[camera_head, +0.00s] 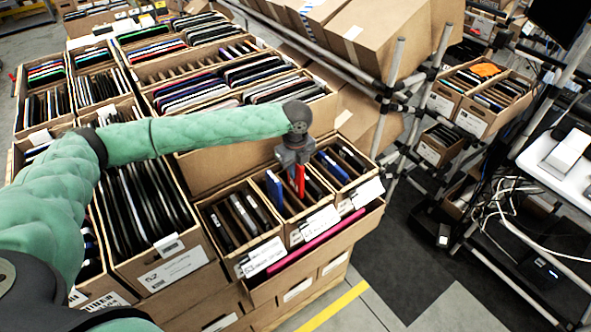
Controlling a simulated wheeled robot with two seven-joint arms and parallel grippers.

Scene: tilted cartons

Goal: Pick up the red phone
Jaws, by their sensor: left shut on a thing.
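The red phone (300,181) stands upright at the middle small carton (297,237) of the front group. My left gripper (298,166) points down over that carton and is shut on the phone's upper part. The phone's lower end is close to the other phones, and I cannot tell whether it is clear of the carton. A blue phone (274,190) stands just left of it in the same carton. My right gripper is not in view.
Small cartons of dark phones stand on the left (240,222) and right (342,165) of the middle one. A pink strip (318,243) lies along the front ledge. A metal-pipe rack (390,95) stands behind right. Dark floor (420,250) is clear at right.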

